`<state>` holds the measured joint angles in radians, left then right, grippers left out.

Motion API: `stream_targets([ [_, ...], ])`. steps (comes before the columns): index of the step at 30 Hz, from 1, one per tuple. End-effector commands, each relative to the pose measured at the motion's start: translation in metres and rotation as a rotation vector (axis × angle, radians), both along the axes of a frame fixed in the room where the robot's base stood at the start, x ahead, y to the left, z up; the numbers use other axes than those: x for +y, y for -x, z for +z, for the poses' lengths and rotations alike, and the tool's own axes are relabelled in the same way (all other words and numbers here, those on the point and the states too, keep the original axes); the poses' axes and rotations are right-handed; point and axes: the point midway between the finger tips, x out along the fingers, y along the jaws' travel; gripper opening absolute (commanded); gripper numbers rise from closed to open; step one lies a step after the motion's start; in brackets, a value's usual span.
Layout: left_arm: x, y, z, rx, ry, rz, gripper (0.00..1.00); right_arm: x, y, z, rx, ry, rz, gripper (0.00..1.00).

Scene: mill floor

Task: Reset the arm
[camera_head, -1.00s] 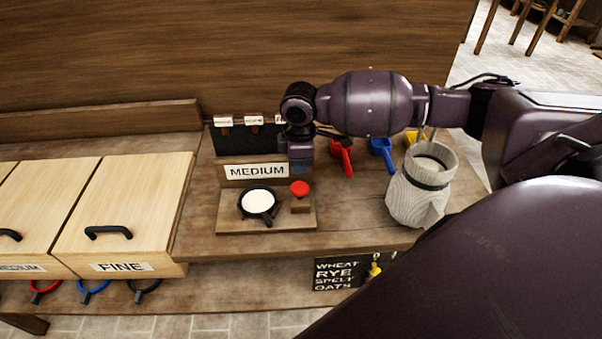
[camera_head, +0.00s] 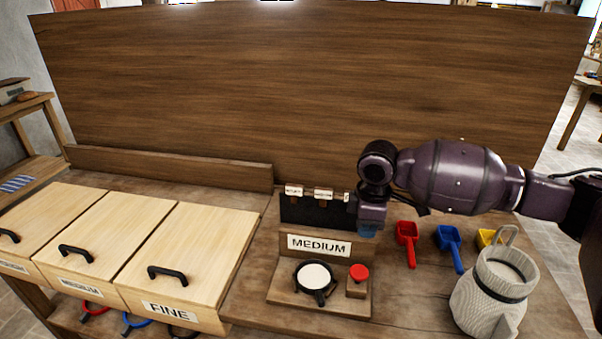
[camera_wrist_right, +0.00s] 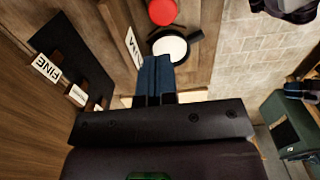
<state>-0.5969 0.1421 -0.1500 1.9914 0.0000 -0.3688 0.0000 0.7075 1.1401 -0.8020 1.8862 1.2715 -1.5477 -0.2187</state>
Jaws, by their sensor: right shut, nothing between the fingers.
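My right arm comes in from the right in the head view. Its gripper (camera_head: 367,231) points down with blue fingertips, just right of the board lettered MEDIUM (camera_head: 319,245) and behind the red button (camera_head: 358,272). In the right wrist view the blue fingers (camera_wrist_right: 155,76) are together with nothing between them. The red button (camera_wrist_right: 162,11) and the black-rimmed white disc (camera_wrist_right: 170,46) lie beyond the fingertips there. My left gripper is in neither view.
Red (camera_head: 406,241) and blue (camera_head: 449,246) scoops lie right of the gripper, with a wooden pitcher (camera_head: 490,297) nearer the front. Lidded wooden bins, one labelled FINE (camera_head: 190,256), stand at left. A tall wooden panel (camera_head: 300,90) rises behind the bench.

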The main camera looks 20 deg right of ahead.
Motion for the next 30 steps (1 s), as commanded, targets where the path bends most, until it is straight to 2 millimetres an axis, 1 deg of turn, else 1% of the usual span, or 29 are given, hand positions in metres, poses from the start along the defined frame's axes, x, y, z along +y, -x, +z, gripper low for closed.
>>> stream_targets([
  [2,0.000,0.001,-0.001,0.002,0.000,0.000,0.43,0.000,0.000,0.000,0.000,0.000,0.000,0.00],
  [5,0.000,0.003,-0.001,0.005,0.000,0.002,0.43,0.006,0.004,-0.007,-0.001,-0.005,0.007,0.00],
  [8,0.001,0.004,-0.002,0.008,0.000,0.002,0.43,0.021,0.015,-0.025,-0.004,-0.023,0.022,0.00],
  [12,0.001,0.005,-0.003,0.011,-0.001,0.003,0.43,0.053,0.040,-0.058,-0.027,-0.070,0.037,0.00],
  [15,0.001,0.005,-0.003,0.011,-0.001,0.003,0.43,0.075,0.060,-0.078,-0.055,-0.111,0.028,0.00],
  [21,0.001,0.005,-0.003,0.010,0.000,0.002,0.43,0.110,0.098,-0.103,-0.117,-0.193,-0.049,0.00],
  [25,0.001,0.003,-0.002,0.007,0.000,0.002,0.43,0.122,0.122,-0.112,-0.160,-0.237,-0.139,0.00],
  [27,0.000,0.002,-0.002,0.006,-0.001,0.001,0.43,0.126,0.134,-0.115,-0.183,-0.256,-0.199,0.00],
  [30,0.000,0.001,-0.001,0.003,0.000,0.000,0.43,0.126,0.152,-0.119,-0.214,-0.272,-0.301,0.00],
])
